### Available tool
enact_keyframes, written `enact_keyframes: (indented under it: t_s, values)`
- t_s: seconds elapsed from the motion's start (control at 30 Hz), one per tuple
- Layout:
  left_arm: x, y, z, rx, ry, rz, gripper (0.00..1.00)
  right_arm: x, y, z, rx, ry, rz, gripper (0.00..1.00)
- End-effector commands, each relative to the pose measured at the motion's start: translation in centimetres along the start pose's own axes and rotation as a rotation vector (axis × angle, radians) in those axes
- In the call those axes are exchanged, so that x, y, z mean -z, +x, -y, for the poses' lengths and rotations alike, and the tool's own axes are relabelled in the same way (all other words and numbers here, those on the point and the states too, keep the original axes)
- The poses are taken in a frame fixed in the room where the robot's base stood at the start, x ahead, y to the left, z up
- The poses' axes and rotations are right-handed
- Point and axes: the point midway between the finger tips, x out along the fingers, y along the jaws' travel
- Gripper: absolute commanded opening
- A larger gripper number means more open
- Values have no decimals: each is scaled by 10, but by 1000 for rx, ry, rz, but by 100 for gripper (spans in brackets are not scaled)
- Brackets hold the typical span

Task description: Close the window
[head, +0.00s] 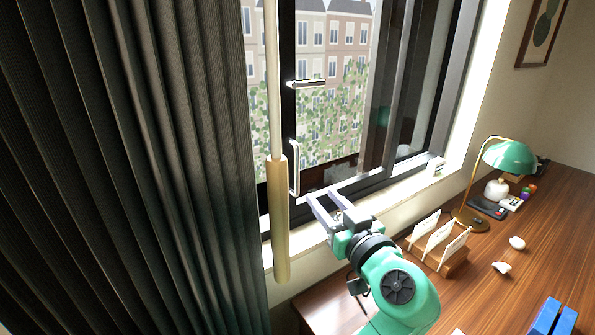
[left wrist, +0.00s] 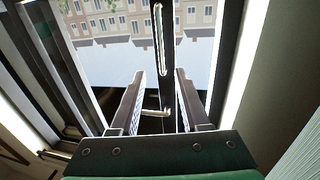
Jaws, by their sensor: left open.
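The window (head: 335,100) has a dark frame, with buildings and leafy greenery visible through it. A dark upright stile (head: 287,120) at its left carries a long pale vertical pull handle (head: 295,168) and, higher, a short horizontal lever (head: 306,83). The pane area at the right is darker; I cannot tell exactly how far the window stands open. My left gripper (head: 327,207) is open at the bottom of the window, just right of and below the pull handle. In the left wrist view, the stile and the pull handle (left wrist: 159,40) show beyond the spread, empty fingers (left wrist: 155,95).
A dark curtain (head: 130,150) fills the left, with a wand with a wooden grip (head: 277,215) hanging in front of the window. On the wooden desk (head: 490,300) stand a card rack (head: 440,262), a green lamp (head: 510,156) and small white pieces (head: 502,268). A pale sill (head: 400,190) runs below the window.

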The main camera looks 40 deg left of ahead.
Motion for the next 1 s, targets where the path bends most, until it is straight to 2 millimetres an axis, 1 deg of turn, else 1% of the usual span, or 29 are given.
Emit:
enact_keyframes:
  t_s: [0.07, 0.17, 0.4, 0.5, 0.6, 0.73, 0.93, 0.97, 1.0]
  values:
    - [3, 8, 0, 3, 2, -3, 46, 1, -6, 0, 0, 0, 0, 0]
    - [5, 28, 1, 4, 4, -3, 46, 1, -15, -1, -1, -1, 0, 0]
    - [7, 93, 1, 4, 8, -3, 46, 4, -42, -2, -2, -1, 0, 0]
    - [5, 117, 1, 3, 8, -1, 46, 4, -51, -2, -2, -1, 0, 0]
    - [3, 134, 0, 1, 8, 0, 46, 5, -56, -3, -3, -1, 1, 0]
    - [0, 144, 1, 0, 5, 0, 46, 5, -57, -3, -4, 0, 1, 0]
    - [-1, 144, 1, -1, 5, 1, 46, 4, -56, -4, -4, 0, 1, 0]
    - [-1, 144, 1, -1, 5, 1, 42, 4, -56, -4, -4, 0, 1, 0]
    - [-1, 144, 1, -1, 5, 1, 27, 4, -56, -4, -4, 0, 1, 0]
